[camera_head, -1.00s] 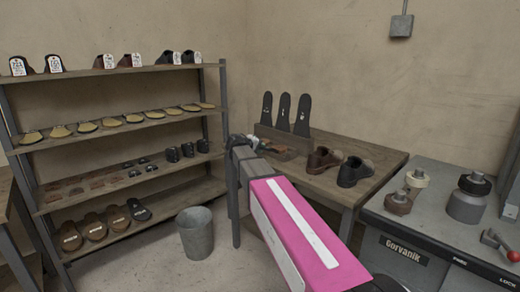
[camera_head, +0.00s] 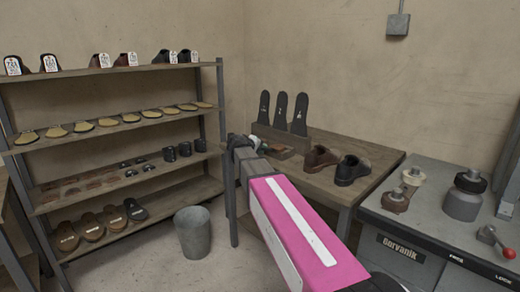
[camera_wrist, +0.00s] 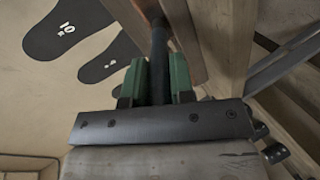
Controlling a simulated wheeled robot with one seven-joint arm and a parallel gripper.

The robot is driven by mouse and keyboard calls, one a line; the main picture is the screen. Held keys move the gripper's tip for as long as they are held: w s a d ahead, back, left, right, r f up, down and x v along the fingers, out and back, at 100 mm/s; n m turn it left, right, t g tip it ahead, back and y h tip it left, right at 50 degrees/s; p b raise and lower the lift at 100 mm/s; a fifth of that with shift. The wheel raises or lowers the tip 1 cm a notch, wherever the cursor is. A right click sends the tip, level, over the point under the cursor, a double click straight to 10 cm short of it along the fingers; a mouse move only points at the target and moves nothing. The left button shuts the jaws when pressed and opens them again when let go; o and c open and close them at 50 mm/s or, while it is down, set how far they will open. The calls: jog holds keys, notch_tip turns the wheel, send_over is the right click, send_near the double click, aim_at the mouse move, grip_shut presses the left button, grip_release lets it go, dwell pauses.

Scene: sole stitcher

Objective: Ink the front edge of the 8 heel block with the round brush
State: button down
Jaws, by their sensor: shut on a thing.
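My gripper (camera_wrist: 158,82) shows green fingers in the wrist view, closed on a dark, slim round handle (camera_wrist: 159,55). I take this for the round brush; its far end by a brown-orange piece at the top edge is not clear. In the head view my gripper's end is at the left end of the wooden bench (camera_head: 375,160), partly hidden by my arm. Small brown and green-edged pieces (camera_head: 279,150) lie on the bench beside it. I cannot pick out the 8 heel block or read its number; its front edge is not visible.
Soles stand in a wooden rack (camera_head: 285,137) at the bench's back. Two shoes (camera_head: 352,169) stand at the bench's front right. A shelf (camera_head: 110,72) with uppers, soles and dark heel pieces is at left, a grey bin (camera_head: 193,233) on the floor. A grey machine table (camera_head: 425,210) stands at right.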

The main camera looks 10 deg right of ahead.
jog(key=shift+s+d, duration=0.2)
jog(key=shift+a, duration=0.1)
jog(key=w+r+v, duration=0.1)
jog(key=v, duration=0.6)
jog(key=shift+s+a+r, duration=0.25)
jog(key=shift+a, duration=0.15)
dwell(0.9)
jog(key=w+d+f+t+h, duration=0.1)
jog(key=w+d+f, duration=0.1)
jog(key=d+f, duration=0.2)
jog(key=shift+w+d+f+t+h, duration=0.3)
jog(key=shift+w+d+f+t, duration=0.1)
jog(key=shift+f, duration=0.45)
jog(key=shift+w+d, duration=0.35)
jog(key=shift+d, duration=0.05)
dwell(1.1)
jog(key=shift+w+a, duration=0.55)
jog(key=shift+w, duration=0.15)
